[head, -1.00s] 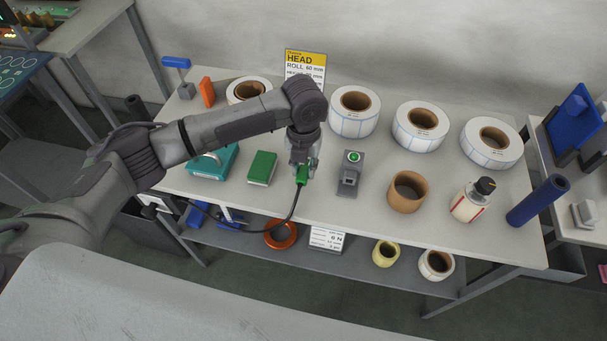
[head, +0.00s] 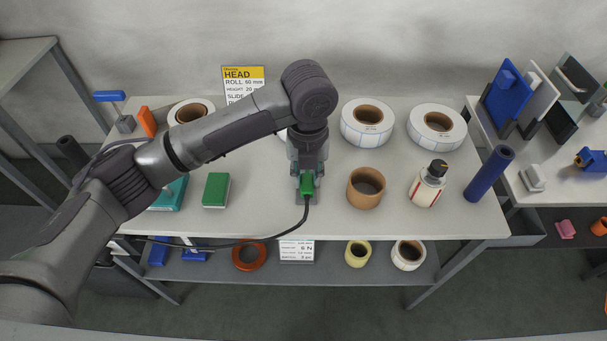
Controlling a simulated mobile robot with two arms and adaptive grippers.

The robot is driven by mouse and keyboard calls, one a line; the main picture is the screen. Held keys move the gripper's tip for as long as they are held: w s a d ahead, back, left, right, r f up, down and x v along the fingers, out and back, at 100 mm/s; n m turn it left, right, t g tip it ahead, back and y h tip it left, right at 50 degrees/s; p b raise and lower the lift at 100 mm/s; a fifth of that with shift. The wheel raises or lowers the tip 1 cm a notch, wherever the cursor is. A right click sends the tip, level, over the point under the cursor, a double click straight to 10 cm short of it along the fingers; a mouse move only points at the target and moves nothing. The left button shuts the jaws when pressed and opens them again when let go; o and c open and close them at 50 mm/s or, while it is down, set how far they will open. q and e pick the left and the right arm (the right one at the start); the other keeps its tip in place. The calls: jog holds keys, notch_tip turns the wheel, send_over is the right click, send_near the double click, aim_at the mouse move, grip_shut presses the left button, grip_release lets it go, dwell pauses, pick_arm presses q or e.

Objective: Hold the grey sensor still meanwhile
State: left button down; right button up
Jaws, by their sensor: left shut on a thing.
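The grey sensor (head: 298,200) stands on the bench top, mostly hidden behind my left gripper; only a little of its grey lower edge shows. My left gripper (head: 307,180) points down over it and is shut on a green plug (head: 307,186). A black cable (head: 290,231) runs from the plug down and away to the left. The plug is at the sensor's front; I cannot tell whether it is seated in it. My right gripper is not in view.
A green box (head: 216,190) stands left of the sensor, a brown ring (head: 366,188) right of it. Farther right are a white bottle (head: 428,186) and a blue cylinder (head: 489,174). Label rolls (head: 367,122) line the back. The bench front (head: 400,222) is clear.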

pick_arm(q)
jog(key=shift+a+f+n, duration=0.25)
jog(key=shift+a+n, duration=0.25)
jog(key=shift+n, duration=0.2)
jog(key=s+a+f+n+b, duration=0.1)
jog(key=s+a+n+b, duration=0.1)
jog(key=a+n, duration=0.4)
jog(key=s+a+f+n+b, duration=0.2)
jog(key=s+a+n, duration=0.2)
jog(key=n, duration=1.3)
jog(key=s+a+f+n+b, duration=0.1)
jog(key=s+a+n+b, duration=0.2)
jog(key=a+n, duration=0.5)
jog(key=s+n, duration=0.1)
jog(key=n, duration=0.2)
jog(key=shift+f+n, duration=0.25)
jog(key=shift+n, duration=0.05)
